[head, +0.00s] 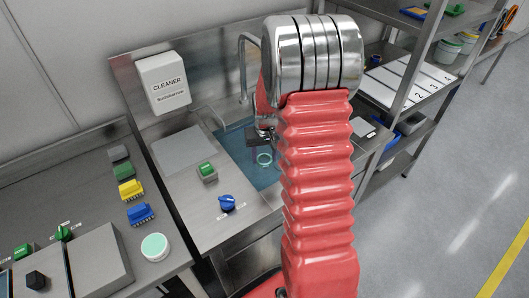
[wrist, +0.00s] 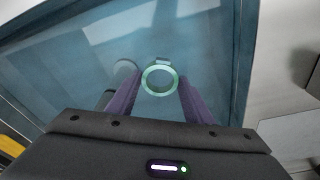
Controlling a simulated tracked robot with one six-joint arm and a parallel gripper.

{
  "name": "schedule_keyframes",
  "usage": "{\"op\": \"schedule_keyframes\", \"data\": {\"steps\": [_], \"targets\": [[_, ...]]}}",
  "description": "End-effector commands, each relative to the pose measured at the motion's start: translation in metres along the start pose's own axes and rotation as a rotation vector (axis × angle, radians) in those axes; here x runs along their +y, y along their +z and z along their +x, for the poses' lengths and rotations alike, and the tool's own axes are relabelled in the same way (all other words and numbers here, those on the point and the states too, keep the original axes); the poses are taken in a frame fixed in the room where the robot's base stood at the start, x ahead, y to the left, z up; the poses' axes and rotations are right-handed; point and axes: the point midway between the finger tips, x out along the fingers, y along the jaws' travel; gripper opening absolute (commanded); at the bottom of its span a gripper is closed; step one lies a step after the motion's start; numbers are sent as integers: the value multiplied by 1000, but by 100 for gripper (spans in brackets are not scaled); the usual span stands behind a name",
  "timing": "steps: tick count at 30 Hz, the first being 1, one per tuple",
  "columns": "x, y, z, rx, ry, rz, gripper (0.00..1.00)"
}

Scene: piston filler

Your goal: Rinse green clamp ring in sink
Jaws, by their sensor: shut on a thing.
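The green clamp ring (wrist: 146,88) is a pale green hoop between my gripper's fingertips (wrist: 159,86) in the wrist view. My gripper is shut on it. In the head view the ring (head: 264,159) shows below my dark gripper (head: 262,150), over the sink. The sink (head: 237,148) is a steel basin with blue water, and it fills most of the wrist view (wrist: 60,60). I cannot tell whether the ring touches the water. My red arm hides the right part of the sink in the head view.
A curved tap (head: 242,65) rises behind the sink. A white cleaner dispenser (head: 168,82) hangs on the back panel. Shelving (head: 425,60) stands right.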

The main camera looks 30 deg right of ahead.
Motion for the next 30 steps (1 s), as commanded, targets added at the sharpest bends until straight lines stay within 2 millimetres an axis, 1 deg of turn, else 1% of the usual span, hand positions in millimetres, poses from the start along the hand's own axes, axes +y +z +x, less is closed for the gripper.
{"op": "schedule_keyframes", "data": {"steps": [6,12,30], "targets": [[0,2,15,-1,0,0,23],[0,4,23,0,0,0,23],[0,4,24,0,0,0,23]]}}
